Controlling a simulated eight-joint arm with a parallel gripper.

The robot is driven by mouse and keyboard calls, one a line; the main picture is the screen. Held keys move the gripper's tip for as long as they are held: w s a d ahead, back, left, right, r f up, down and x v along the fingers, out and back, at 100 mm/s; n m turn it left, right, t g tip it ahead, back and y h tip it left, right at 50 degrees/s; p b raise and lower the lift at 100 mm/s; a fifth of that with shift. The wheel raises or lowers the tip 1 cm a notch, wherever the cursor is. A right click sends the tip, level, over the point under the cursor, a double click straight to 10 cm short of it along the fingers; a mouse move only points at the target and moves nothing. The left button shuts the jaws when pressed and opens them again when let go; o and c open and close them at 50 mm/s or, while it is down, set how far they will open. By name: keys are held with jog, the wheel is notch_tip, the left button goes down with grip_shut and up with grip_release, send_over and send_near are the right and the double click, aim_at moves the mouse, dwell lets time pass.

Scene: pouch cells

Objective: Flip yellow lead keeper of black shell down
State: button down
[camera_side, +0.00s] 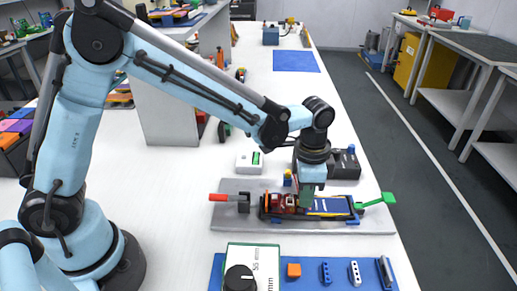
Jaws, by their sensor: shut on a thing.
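The black shell (352,212) lies lengthwise on a grey plate (232,218), with a blue piece (330,206) edged in yellow and red parts (283,202) inside it. My gripper (306,201) points down over the middle of the shell, its fingers at shell height. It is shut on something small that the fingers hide. A red handle (221,197) is at the plate's left and a green handle (378,201) at the shell's right end.
A black box (345,164) stands close behind my gripper, and a white device (249,162) behind the plate. In front is a blue mat (310,281) with small parts and a white-green dial box (251,264). The table is clear left of the plate.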

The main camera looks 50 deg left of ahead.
jog(key=c, duration=1.2)
grip_release()
jog(key=shift+o, duration=0.2)
jog(key=shift+r, duration=0.1)
notch_tip(320, 180, up, 12)
